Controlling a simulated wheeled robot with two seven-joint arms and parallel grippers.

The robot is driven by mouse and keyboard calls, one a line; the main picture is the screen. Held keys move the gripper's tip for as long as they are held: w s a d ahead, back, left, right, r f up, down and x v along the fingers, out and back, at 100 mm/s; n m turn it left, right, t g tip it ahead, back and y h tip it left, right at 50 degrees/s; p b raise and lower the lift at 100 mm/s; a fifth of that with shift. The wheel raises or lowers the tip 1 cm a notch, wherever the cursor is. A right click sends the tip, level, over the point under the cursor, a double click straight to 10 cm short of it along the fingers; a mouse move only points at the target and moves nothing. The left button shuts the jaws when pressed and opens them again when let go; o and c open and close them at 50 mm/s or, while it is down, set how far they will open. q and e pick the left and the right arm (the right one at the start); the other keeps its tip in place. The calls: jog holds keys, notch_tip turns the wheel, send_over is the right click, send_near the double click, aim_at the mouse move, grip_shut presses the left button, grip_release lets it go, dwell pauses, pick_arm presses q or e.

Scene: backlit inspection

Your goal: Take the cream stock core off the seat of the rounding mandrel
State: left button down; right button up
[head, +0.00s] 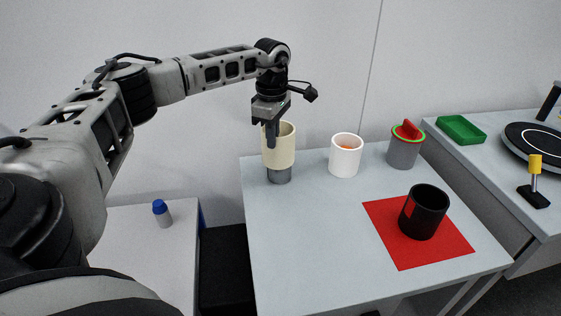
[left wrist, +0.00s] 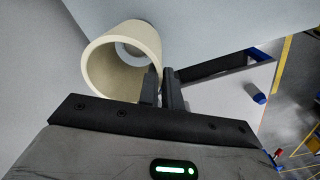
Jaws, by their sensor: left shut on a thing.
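The cream stock core (head: 279,150) is an upright hollow cylinder at the back left of the table in the head view. The grey rounding mandrel (head: 279,176) shows below it; I cannot tell whether the core still touches its seat. My left gripper (head: 271,138) points down from above, shut on the core's near-left wall. In the left wrist view the core (left wrist: 106,70) opens toward the camera, and the gripper's fingers (left wrist: 161,86) pinch its right rim, one inside and one outside. My right gripper is not in view.
A white cup (head: 345,158) with something orange inside and a grey cylinder (head: 403,153) with a green ring and red top stand to the right. A black cup (head: 423,213) stands on a red mat (head: 388,238). The table's front left (head: 310,260) is clear.

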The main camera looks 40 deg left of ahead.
pick_arm(q)
jog(key=shift+r+p, duration=1.8)
jog(key=shift+r, duration=0.35)
jog(key=s+d+m, duration=0.6)
jog(key=d+m, duration=0.4)
jog(key=d, duration=0.2)
jog(key=s+d+m, duration=0.6)
jog(key=d+m, duration=0.5)
jog(key=d, duration=0.1)
jog(key=shift+d+f+m, duration=0.15)
jog(key=shift+f+m, duration=0.05)
jog(key=shift+m, duration=0.1)
